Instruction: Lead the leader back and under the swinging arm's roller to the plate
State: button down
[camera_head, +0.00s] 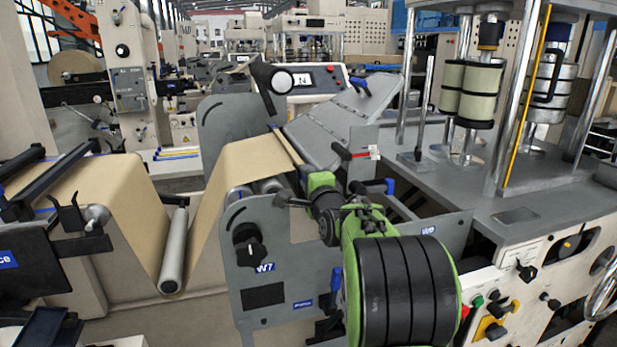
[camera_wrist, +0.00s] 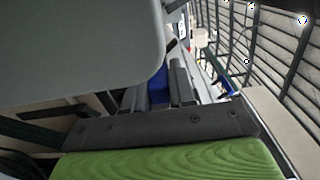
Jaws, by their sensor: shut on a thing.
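The brown kraft leader (camera_head: 250,163) rises from a low loop and lies over rollers between the grey side plates of the W7 unit. A thin tan bar (camera_head: 287,146) runs along its right edge. My gripper (camera_head: 306,172), green, is at the near end of this bar and shut on the leader's edge; the fingertips are partly hidden. A pale roller (camera_head: 174,250) lies in the bottom of the web's loop; I cannot tell whether it is the swinging arm's roller. A sloping grey plate (camera_head: 335,118) stands just beyond the bar. In the wrist view, a green pad (camera_wrist: 170,165) fills the bottom.
The near W7 side plate (camera_head: 290,265) with a black knob stands beside my arm. A red-handled lever (camera_head: 355,153) is right of my gripper. A press with steel columns (camera_head: 480,100) stands at right. In the wrist view, a grey panel (camera_wrist: 80,50) is close at upper left.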

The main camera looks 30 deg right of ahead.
jog(key=c, duration=0.8)
grip_release()
jog(key=shift+c, duration=0.2)
jog(key=shift+f, duration=0.1)
